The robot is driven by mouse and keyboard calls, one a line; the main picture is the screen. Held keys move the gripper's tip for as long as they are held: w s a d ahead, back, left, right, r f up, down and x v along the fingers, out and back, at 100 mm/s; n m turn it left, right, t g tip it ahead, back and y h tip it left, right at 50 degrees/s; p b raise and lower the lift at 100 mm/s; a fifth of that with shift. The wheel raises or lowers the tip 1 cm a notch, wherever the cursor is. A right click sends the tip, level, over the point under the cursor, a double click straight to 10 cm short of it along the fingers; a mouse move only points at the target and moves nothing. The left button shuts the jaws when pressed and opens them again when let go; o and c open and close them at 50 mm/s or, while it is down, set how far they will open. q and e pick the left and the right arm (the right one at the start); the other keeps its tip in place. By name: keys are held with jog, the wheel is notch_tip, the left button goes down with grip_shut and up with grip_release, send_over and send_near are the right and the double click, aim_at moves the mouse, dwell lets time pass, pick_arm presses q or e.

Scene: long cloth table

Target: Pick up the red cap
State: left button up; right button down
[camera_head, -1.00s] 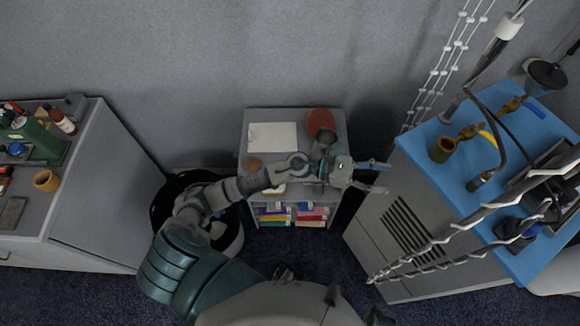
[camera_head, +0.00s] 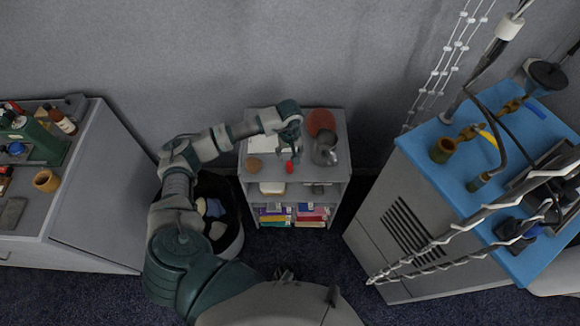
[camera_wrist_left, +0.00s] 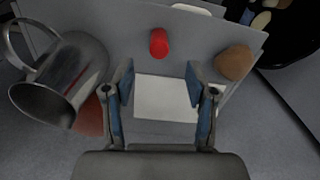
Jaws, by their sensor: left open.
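The red cap (camera_head: 289,167) is small and sits near the front edge of the grey shelf top (camera_head: 335,170). In the left wrist view the red cap (camera_wrist_left: 158,43) stands beyond the fingertips, between their lines and apart from them. My left gripper (camera_head: 290,150) is above the shelf top, pointing down, close behind the cap. In the left wrist view my left gripper (camera_wrist_left: 160,84) is open and empty, with both blue-padded fingers spread. My right gripper is not in view.
A metal pitcher (camera_head: 325,150) and a red-brown plate (camera_head: 320,122) are right of the cap. A brown round object (camera_head: 254,164) is left. A white sheet (camera_wrist_left: 165,100) lies behind the cap. A blue-topped cabinet (camera_head: 500,235) stands at right.

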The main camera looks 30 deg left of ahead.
aim_at(290, 163)
pick_arm(q)
notch_tip(290, 163, down, 9)
jog(key=shift+w+f, duration=0.1)
jog(key=c, duration=0.9)
